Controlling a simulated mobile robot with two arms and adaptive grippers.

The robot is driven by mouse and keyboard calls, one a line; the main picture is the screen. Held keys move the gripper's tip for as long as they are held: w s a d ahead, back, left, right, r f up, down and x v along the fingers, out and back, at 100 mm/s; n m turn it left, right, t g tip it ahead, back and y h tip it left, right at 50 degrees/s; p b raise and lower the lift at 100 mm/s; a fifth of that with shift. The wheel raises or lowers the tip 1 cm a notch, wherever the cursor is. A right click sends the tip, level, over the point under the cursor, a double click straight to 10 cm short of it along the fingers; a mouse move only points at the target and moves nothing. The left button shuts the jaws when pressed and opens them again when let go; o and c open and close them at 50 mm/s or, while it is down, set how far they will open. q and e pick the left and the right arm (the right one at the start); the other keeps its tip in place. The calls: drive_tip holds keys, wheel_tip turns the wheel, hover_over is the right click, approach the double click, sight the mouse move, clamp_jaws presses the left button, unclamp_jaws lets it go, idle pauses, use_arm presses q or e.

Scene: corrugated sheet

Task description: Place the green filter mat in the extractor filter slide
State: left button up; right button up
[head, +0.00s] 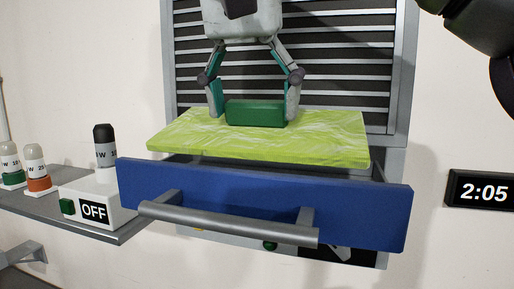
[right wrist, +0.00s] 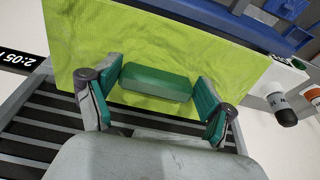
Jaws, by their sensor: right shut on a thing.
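The lime-green filter mat (head: 190,142) is a flat slab with a dark green block (head: 255,113) on top as a grip. My right gripper (head: 254,115) comes down from above and is shut on this block, one finger at each end. The mat lies level or nearly so over the pulled-out blue filter slide (head: 240,192). Its front edge shows above the slide's front panel; whether it touches the slide below is hidden. The right wrist view also shows the mat (right wrist: 75,50) and block (right wrist: 157,82) between the fingers. My left gripper is not in view.
A grey louvred grille (head: 345,62) stands right behind the mat. The slide has a grey bar handle (head: 228,224) in front. To the left, a grey shelf (head: 110,236) carries a white switch box (head: 112,188) reading OFF and several bottles. A clock (head: 481,190) hangs at the right.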

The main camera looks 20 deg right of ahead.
sight(254, 129)
drive_tip(key=b+x, duration=0.1)
drive_tip(key=x, duration=0.1)
drive_tip(key=shift+f+b, duration=0.3)
drive_tip(key=shift+f, duration=0.1)
drive_tip(key=shift+w+d+f, duration=0.1)
drive_tip(key=shift+w+f, duration=0.15)
drive_tip(key=shift+f, duration=0.25)
drive_tip(key=shift+w+d+f, duration=0.15)
drive_tip(key=shift+f, duration=0.2)
drive_tip(key=shift+w+d+f+b, duration=0.1)
drive_tip(key=shift+w+f+b, duration=0.05)
drive_tip(key=shift+f+b, duration=0.45)
drive_tip(key=g+y+p, duration=0.1)
drive_tip(key=p, duration=0.1)
drive_tip(key=w+r+g+p, duration=0.1)
drive_tip(key=p, duration=0.1)
drive_tip(key=shift+w+d+g+y, duration=0.1)
drive_tip(key=shift+d+g+y, duration=0.2)
drive_tip(key=shift+d+y, duration=0.1)
drive_tip(key=shift+f, duration=0.75)
drive_tip(key=shift+w+d+f, duration=0.1)
drive_tip(key=shift+w+f, duration=0.05)
drive_tip(key=shift+f, duration=0.3)
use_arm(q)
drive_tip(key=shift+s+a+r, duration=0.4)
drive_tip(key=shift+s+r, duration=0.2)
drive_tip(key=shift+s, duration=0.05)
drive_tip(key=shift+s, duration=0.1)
